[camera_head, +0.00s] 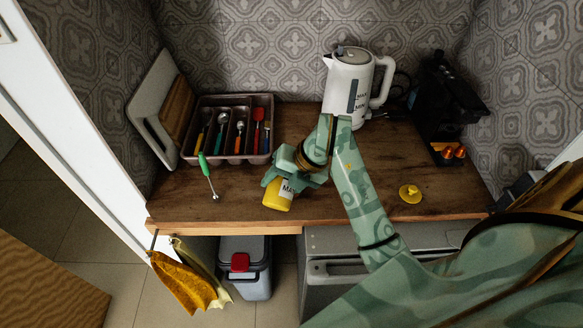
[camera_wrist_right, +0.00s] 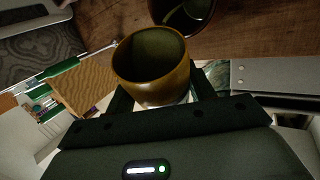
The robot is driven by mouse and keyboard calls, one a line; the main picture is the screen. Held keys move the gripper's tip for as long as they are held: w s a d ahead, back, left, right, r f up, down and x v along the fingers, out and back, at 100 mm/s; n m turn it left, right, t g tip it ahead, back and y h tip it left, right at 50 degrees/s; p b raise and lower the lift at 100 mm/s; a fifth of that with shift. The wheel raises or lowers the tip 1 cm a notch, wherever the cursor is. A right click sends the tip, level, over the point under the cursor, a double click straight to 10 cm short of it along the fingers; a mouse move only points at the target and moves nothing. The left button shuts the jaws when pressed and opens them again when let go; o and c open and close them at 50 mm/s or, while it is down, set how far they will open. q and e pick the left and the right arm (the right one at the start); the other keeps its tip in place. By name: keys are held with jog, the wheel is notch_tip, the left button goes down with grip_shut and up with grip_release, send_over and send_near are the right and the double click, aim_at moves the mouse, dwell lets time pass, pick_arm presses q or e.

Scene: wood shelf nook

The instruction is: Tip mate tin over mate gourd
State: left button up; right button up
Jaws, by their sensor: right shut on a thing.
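My right gripper (camera_head: 287,180) is shut on the yellow mate tin (camera_head: 276,197), near the front edge of the wooden counter. Part of the tin's label shows. In the right wrist view the open tin (camera_wrist_right: 150,68) sits between the fingers, with its lid off and a dark greenish inside. The tin looks tilted in the head view. A dark round cup, which looks like the mate gourd (camera_wrist_right: 188,16), stands just beyond the tin's mouth in the wrist view. In the head view the gourd is hidden by my gripper and arm. My left gripper is not in view.
A yellow lid (camera_head: 410,194) lies on the counter (camera_head: 340,203) at the right. A green-handled spoon (camera_head: 208,174) lies to the left. Behind are a cutlery tray (camera_head: 272,105), a white kettle (camera_head: 347,85) and a black coffee machine (camera_head: 445,90). The counter's front right is mostly clear.

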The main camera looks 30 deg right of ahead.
jog(key=shift+r+y+p, duration=0.25)
jog(key=shift+y+p, duration=0.05)
jog(key=shift+p, duration=0.2)
dwell(0.4)
jog(key=shift+w+d+r+m+g+y+p, duration=0.4)
jog(key=shift+g+y+p, duration=0.25)
jog(key=shift+p, duration=0.25)
dwell(1.5)
